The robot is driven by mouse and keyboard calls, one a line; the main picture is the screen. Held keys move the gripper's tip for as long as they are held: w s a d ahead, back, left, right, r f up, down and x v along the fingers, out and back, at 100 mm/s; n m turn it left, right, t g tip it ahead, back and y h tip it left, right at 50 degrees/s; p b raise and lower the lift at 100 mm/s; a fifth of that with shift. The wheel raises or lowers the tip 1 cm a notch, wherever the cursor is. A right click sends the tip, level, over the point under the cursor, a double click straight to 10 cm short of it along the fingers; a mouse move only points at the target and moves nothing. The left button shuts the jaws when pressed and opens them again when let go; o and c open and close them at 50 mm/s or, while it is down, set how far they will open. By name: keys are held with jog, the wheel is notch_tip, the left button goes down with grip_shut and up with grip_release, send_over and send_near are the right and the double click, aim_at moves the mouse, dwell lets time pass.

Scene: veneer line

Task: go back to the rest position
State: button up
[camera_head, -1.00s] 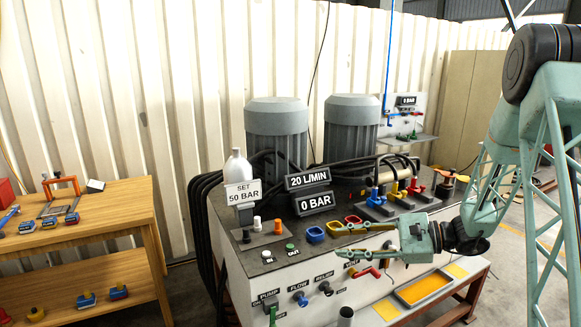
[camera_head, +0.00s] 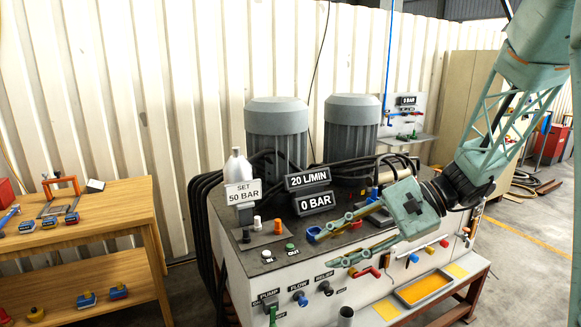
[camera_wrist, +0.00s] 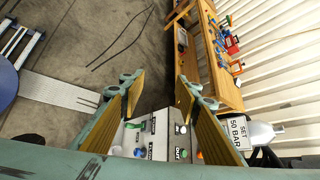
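My gripper (camera_head: 323,250) is in front of the right part of the hydraulic bench (camera_head: 240,262), its fingers pointing left over the bench's front edge. In the wrist view my gripper (camera_wrist: 161,86) shows two long fingers with yellowish inner pads, spread apart with nothing between them. The gripper body hides part of the bench top and some coloured couplings behind it. My arm comes down from the upper right.
Two grey motors (camera_head: 277,130) stand on the bench, with black hoses around them. A "SET 50 BAR" sign (camera_head: 243,193) and a white bottle (camera_head: 237,167) stand at its left. A wooden table (camera_head: 110,222) is at the left. Open floor (camera_head: 511,227) lies to the right.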

jog(key=s+r+n+g+h, duration=0.1)
jog(key=s+r+n+h, duration=0.15)
jog(key=s, duration=0.65)
jog(key=s+r+n+h, duration=0.2)
jog(key=s+r+h, duration=0.1)
jog(key=s, duration=0.6)
jog(key=s+d+r+n+t+h, duration=0.2)
jog(key=s+d+h, duration=0.1)
jog(key=s+d, duration=0.2)
jog(key=s+d+r+n+t+h, duration=0.2)
jog(key=s+d, duration=0.4)
jog(key=s, duration=0.4)
jog(key=shift+s+r+n+t+h, duration=0.15)
jog(key=shift+s+n+t+h, duration=0.15)
jog(key=shift+n+h, duration=0.4)
